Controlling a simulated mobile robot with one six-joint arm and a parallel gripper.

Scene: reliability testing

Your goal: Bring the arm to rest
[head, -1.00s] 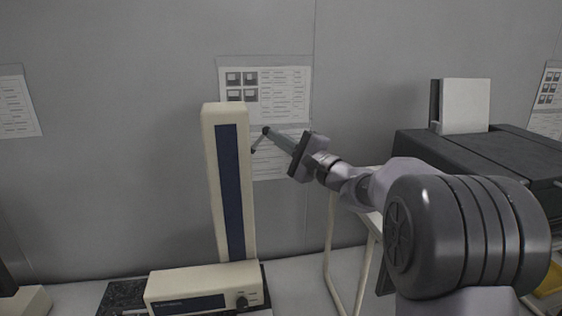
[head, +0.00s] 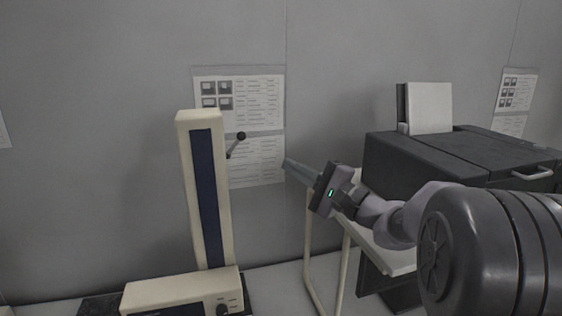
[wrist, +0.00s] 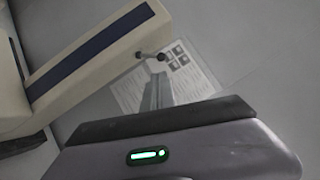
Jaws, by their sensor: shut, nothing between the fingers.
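My gripper (head: 287,163) is shut and empty, in the air in front of the grey wall, at the end of my arm reaching in from the right. Its fingers point left toward the beige column machine (head: 186,190) and are apart from it. The machine has a dark blue strip and a small lever with a black knob (head: 241,136) on its right side. In the wrist view the shut fingers (wrist: 158,82) lie in front of the wall poster, with the machine's column (wrist: 95,75) at left and the knob (wrist: 162,57) just beyond them.
A black box-shaped machine (head: 450,150) with a handle stands on a pale-framed stand (head: 312,250) at right, close behind my arm. A poster (head: 262,105) hangs on the wall. The space between the column and my gripper is clear.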

